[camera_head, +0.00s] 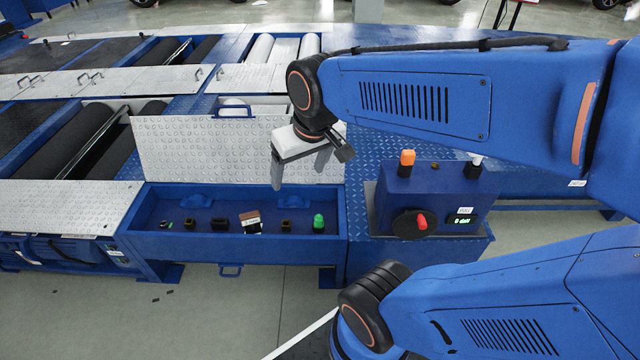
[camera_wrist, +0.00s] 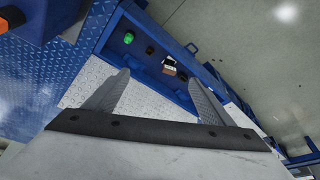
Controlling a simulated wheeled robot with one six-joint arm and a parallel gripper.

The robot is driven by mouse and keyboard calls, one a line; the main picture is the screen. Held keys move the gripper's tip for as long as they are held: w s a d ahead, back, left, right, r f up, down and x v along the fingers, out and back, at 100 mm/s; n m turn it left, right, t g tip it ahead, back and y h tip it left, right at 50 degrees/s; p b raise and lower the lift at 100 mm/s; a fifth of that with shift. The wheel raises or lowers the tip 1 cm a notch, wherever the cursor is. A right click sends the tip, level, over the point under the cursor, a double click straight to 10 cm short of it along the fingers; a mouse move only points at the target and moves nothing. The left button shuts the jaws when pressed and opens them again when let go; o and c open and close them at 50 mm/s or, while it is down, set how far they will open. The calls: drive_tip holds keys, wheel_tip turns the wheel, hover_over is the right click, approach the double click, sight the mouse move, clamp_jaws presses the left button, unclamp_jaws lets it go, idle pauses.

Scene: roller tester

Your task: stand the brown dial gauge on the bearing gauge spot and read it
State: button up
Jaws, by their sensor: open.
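My gripper (camera_head: 300,168) is open and empty, pointing down above the blue tray (camera_head: 220,246) in front of the raised white tread-plate lid. In the wrist view its two fingers (camera_wrist: 160,80) are spread over the tray. Several small things stand in the tray. A brown piece with a white face (camera_head: 250,222) is in the middle; it also shows in the wrist view (camera_wrist: 170,67). Small dark brown pieces stand at its left (camera_head: 219,224) and right (camera_head: 286,227). Which one is the brown dial gauge I cannot tell for sure. I cannot make out the bearing gauge spot.
A green-topped piece (camera_head: 319,223) stands at the tray's right end. A blue control box (camera_head: 432,192) with an orange knob (camera_head: 407,158), a red-handled dial (camera_head: 421,221) and a small green readout (camera_head: 461,220) stands right of the tray. The raised lid (camera_head: 200,150) is behind the tray.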

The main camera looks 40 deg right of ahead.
drive_tip(key=s+t, duration=0.1)
drive_tip(key=s, duration=0.6)
drive_tip(key=shift+d+r+n, duration=0.3)
drive_tip(key=shift+d+r, duration=0.05)
drive_tip(key=shift+r, duration=0.1)
idle(1.0)
